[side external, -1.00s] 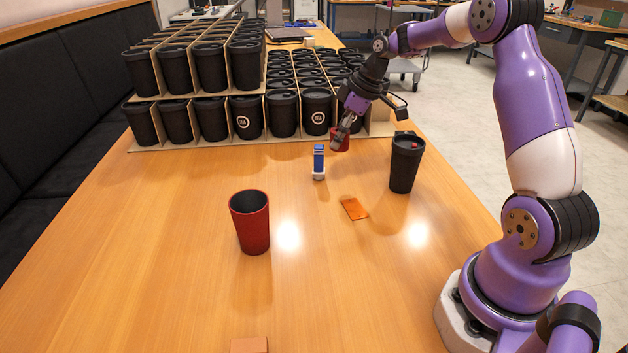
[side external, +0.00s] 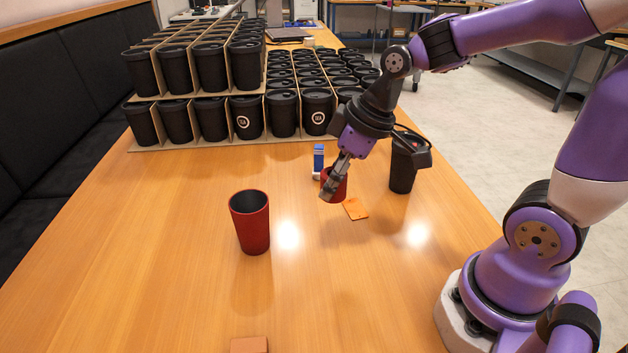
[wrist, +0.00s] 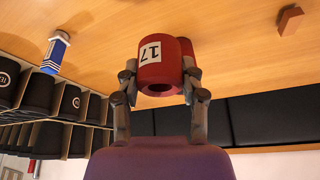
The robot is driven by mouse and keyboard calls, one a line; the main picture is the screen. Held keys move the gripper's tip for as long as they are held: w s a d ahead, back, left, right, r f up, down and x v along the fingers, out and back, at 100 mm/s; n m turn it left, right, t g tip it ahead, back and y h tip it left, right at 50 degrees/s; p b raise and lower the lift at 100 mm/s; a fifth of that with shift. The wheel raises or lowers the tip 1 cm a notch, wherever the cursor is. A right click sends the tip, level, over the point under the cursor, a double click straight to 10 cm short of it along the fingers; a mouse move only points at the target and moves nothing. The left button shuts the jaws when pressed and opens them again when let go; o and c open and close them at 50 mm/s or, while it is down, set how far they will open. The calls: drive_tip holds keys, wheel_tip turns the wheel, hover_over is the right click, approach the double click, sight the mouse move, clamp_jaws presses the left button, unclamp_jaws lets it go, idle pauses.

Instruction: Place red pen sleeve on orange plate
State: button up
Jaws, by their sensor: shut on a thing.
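The red pen sleeve (side external: 340,186) is held in my gripper (side external: 331,189), beside the upper left of the orange plate (side external: 357,209) in the side view. Its height above the table is hard to judge. In the wrist view the sleeve (wrist: 172,72) sits between the two fingers of my gripper (wrist: 159,80). It carries a white label with "17", and its hollow end faces the camera. The orange plate lies flat on the table and does not show in the wrist view.
A tall red cup (side external: 250,222) stands at the left front. A blue and white object (side external: 318,158) stands just behind the sleeve. Stacked black cups (side external: 210,70) fill the back. A brown block (side external: 249,345) lies at the front.

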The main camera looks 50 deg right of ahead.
hover_over(348, 207)
drive_tip(key=s, duration=0.2)
drive_tip(key=f, duration=0.6)
drive_tip(key=shift+w+d+f, duration=0.15)
drive_tip(key=shift+w+f, duration=0.1)
drive_tip(key=shift+f, duration=0.15)
drive_tip(key=shift+d+f, duration=0.1)
drive_tip(key=shift+f, duration=2)
drive_tip(key=o, duration=1.1)
drive_tip(key=shift+f, duration=0.15)
